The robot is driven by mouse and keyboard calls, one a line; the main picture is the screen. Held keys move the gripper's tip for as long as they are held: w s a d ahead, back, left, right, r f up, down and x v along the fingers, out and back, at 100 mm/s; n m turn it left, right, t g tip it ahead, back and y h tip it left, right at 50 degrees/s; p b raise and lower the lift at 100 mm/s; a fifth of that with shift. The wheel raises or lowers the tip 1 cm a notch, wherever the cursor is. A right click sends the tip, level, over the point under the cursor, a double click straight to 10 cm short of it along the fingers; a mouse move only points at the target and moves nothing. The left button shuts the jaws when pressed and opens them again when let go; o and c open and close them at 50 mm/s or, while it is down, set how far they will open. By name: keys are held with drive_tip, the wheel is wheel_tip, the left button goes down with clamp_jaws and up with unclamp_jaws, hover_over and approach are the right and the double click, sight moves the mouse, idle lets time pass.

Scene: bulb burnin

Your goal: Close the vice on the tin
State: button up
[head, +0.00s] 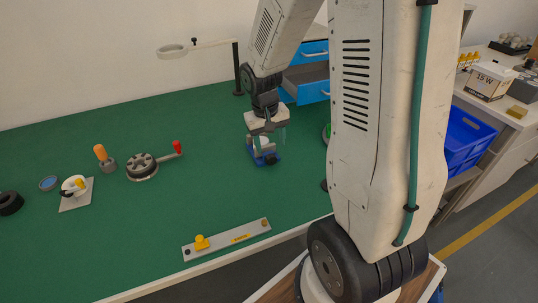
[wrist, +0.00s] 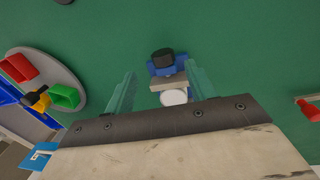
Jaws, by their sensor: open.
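The blue vice (head: 267,159) stands on the green bench below my gripper (head: 268,139). In the wrist view the vice (wrist: 155,69) shows a dark round part (wrist: 163,56) and a grey jaw bar (wrist: 168,83). A white round thing, apparently the tin (wrist: 174,97), sits against the near side of that bar. Its near edge is partly hidden by my gripper's body. My gripper's two pale green fingers (wrist: 160,78) are apart, one on each side of the vice, with nothing held. I cannot tell whether the vice jaws touch the tin.
A dial tool with a red-tipped handle (head: 143,166) and an orange-handled tool (head: 101,153) lie left on the bench. A grey strip with a yellow knob (head: 226,240) lies at the front edge. Blue drawers (head: 304,88) and a lamp post (head: 237,68) stand behind.

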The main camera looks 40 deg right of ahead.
sight(271, 157)
wheel_tip(271, 157, down, 6)
drive_tip(key=shift+s+d+f, duration=0.1)
drive_tip(key=shift+f, duration=0.1)
drive_tip(key=c, duration=1)
